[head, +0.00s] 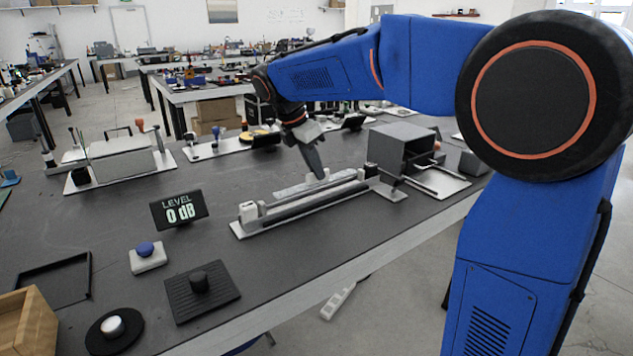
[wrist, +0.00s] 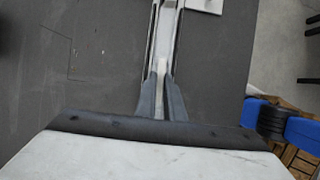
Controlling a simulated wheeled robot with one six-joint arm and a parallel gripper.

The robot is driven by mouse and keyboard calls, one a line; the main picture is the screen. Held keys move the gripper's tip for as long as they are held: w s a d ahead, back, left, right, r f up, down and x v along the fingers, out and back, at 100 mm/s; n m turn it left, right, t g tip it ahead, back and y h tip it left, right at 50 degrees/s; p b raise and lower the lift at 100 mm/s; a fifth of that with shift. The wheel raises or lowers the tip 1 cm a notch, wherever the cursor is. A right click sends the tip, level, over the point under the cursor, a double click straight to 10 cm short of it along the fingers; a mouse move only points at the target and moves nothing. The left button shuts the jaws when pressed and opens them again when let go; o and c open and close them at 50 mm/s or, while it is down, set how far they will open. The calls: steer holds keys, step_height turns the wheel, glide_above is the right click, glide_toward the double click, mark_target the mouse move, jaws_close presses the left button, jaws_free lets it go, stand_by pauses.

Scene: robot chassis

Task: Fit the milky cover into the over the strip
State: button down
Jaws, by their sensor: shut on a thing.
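The milky cover (head: 297,189) is a long, pale, narrow piece behind the dark bar of the strip fixture in the head view. The strip fixture (head: 305,203) has a long dark bar on a light base plate, with pale end blocks. My gripper (head: 319,176) points down at the far part of the cover and is shut on it. In the wrist view my gripper's dark fingers (wrist: 160,112) close on a whitish piece, with a long pale channel running ahead between dark edges. I cannot tell whether the cover touches the strip; the fingers hide part of it.
A blue-knobbed button (head: 147,255) and a black knobbed plate (head: 201,291) lie nearer. The table front beside the fixture is clear.

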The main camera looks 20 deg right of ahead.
mark_target(315, 183)
steer(key=shift+f, duration=1.85)
steer(key=c, duration=1.9)
jaws_free()
steer(key=shift+a+f, duration=0.1)
steer(key=shift+o, duration=0.2)
steer(key=v, duration=1.2)
